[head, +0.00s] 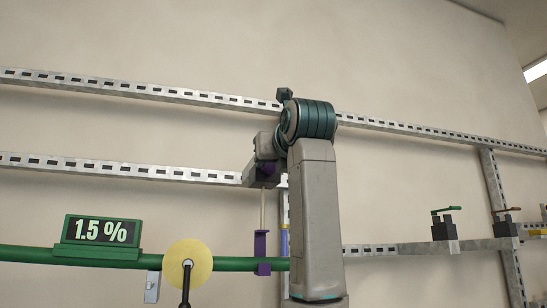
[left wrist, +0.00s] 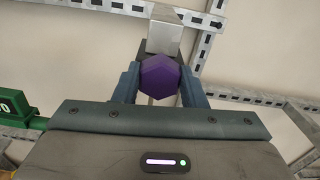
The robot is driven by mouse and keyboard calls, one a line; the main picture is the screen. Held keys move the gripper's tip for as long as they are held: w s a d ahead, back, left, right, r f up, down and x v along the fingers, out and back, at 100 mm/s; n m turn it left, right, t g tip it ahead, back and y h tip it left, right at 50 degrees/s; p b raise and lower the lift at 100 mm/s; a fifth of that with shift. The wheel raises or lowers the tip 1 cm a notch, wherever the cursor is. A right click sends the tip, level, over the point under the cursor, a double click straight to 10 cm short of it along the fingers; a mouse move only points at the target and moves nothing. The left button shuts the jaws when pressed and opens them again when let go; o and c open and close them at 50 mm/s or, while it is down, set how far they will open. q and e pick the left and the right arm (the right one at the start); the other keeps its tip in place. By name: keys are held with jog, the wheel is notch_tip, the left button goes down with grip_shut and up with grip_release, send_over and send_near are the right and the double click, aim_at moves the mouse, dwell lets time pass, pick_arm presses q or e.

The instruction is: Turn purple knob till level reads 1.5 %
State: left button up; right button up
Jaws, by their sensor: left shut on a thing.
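The purple knob (left wrist: 160,76) is a faceted block, seen between the two fingers of my left gripper (left wrist: 160,86) in the left wrist view. The fingers are shut on it from both sides. In the head view the knob (head: 268,168) shows in part by the dark block under my wrist, partly hidden by my left gripper (head: 266,148). The level display (head: 102,231), a green-framed box on the green pipe, reads 1.5 %. My right gripper is not in view.
The green pipe (head: 225,264) runs across the lower left, with a yellow disc (head: 188,266) and a purple clamp (head: 262,252) on it. Slotted metal rails (head: 130,168) line the wall. Small valves with green (head: 443,224) and dark red handles stand on the right rail.

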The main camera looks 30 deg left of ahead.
pick_arm(q)
jog(key=shift+f+n, duration=0.15)
jog(key=shift+n, duration=0.95)
jog(key=o, duration=1)
jog(key=shift+p, duration=0.3)
jog(key=shift+s+d, duration=0.1)
jog(key=b+v, duration=0.5)
jog(key=v, duration=0.5)
jog(key=shift+s+d, duration=0.15)
jog(key=shift+d, duration=0.1)
